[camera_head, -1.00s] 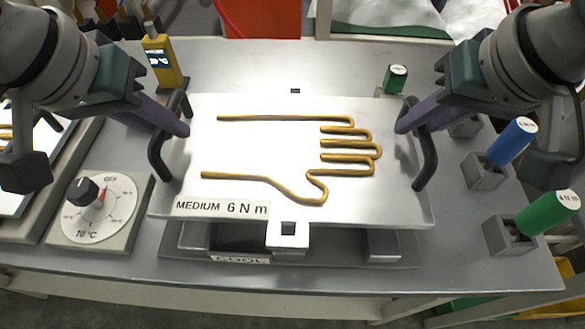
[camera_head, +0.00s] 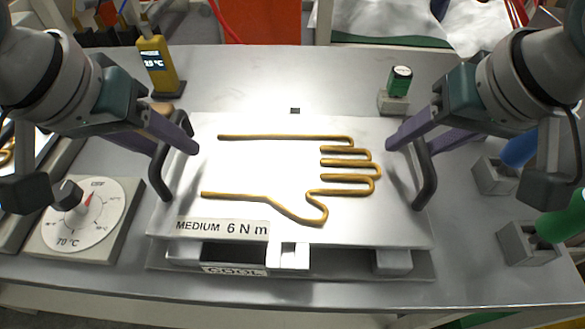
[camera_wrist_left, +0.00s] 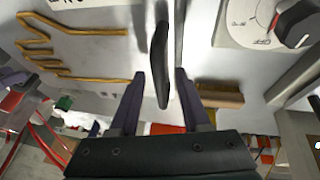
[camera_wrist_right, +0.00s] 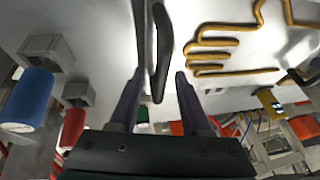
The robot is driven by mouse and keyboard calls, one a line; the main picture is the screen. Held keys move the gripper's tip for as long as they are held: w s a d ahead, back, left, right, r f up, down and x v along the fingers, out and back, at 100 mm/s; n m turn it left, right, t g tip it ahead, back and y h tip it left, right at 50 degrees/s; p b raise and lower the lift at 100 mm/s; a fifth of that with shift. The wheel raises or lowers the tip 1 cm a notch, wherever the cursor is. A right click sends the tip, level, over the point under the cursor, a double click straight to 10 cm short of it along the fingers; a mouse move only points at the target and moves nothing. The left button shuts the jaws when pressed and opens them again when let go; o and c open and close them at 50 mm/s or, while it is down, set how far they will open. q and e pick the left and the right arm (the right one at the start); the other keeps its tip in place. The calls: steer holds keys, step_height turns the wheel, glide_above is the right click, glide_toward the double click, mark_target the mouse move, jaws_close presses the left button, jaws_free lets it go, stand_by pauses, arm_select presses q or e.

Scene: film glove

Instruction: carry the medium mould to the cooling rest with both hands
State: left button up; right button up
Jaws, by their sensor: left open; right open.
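The medium mould (camera_head: 270,165) is a flat pale plate with a gold hand outline and the label "MEDIUM 6 N m". It appears to sit level on the cooling rest (camera_head: 165,262), whose supports and "COOL" label show below its front edge. My left gripper (camera_head: 175,150) is open, its fingers either side of the mould's dark left handle (camera_head: 158,178), which also shows between them in the left wrist view (camera_wrist_left: 160,60). My right gripper (camera_head: 412,145) is open around the right handle (camera_head: 428,180), seen between the fingers in the right wrist view (camera_wrist_right: 162,50).
A dial box (camera_head: 85,215) stands left of the rest, and a yellow temperature meter (camera_head: 158,65) behind it. Blue (camera_head: 518,150) and green (camera_head: 562,218) cylinders in grey holders are at right.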

steer(key=shift+s+r, duration=0.1)
steer(key=shift+r, duration=0.15)
arm_select(q)
steer(key=v, duration=1.2)
arm_select(e)
steer(key=v, duration=1.1)
steer(key=shift+s+r, duration=0.15)
steer(key=shift+r, duration=0.05)
